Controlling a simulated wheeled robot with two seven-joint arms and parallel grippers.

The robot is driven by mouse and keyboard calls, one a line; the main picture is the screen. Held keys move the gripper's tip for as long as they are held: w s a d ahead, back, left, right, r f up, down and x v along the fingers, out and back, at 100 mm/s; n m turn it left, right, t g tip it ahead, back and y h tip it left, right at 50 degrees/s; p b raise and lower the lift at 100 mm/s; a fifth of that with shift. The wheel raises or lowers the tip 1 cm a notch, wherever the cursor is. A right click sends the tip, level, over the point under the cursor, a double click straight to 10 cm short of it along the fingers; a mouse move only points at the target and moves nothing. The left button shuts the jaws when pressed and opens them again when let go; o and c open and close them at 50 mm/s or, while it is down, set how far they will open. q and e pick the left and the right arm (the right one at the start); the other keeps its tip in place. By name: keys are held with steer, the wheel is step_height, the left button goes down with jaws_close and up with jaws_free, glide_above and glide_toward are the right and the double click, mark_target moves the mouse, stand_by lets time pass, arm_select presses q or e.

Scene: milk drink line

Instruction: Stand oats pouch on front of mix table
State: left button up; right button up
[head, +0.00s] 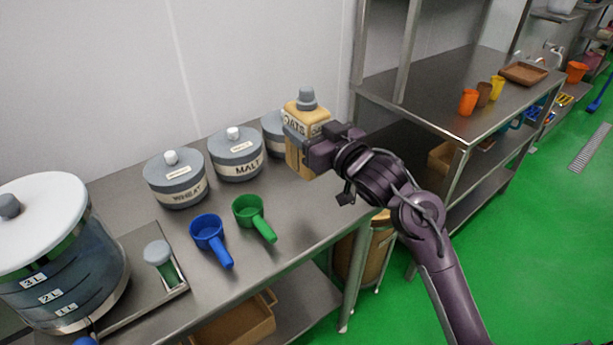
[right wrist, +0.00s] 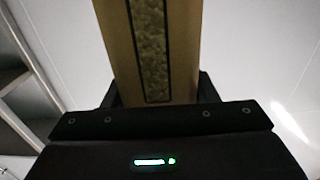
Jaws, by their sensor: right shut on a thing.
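The oats pouch (head: 296,150) is a tan pack with a grey cap and an "OATS" label. My right gripper (head: 316,152) is shut on it and holds it upright, in front of the far end of the steel mix table (head: 276,238). Whether its base touches the table is hard to tell. In the right wrist view the pouch (right wrist: 119,50) stands between the fingers, with a dark-framed window showing grains. My left gripper is not in view.
Wheat (head: 175,182) and malt (head: 237,156) canisters stand along the wall, with a third canister (head: 272,126) partly behind the pouch. A blue scoop (head: 209,234), a green scoop (head: 250,212) and a large measuring tank (head: 62,262) share the table. Its front right is bare.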

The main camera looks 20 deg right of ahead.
mark_target(308, 171)
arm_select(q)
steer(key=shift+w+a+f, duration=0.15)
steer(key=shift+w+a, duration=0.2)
arm_select(e)
step_height(308, 171, down, 11)
steer(key=shift+r, duration=0.15)
steer(key=o, duration=1.4)
steer(key=shift+f, duration=0.2)
steer(key=shift+r, duration=0.15)
arm_select(q)
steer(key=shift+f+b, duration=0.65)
steer(key=shift+b, duration=0.1)
arm_select(e)
steer(key=v, duration=1.2)
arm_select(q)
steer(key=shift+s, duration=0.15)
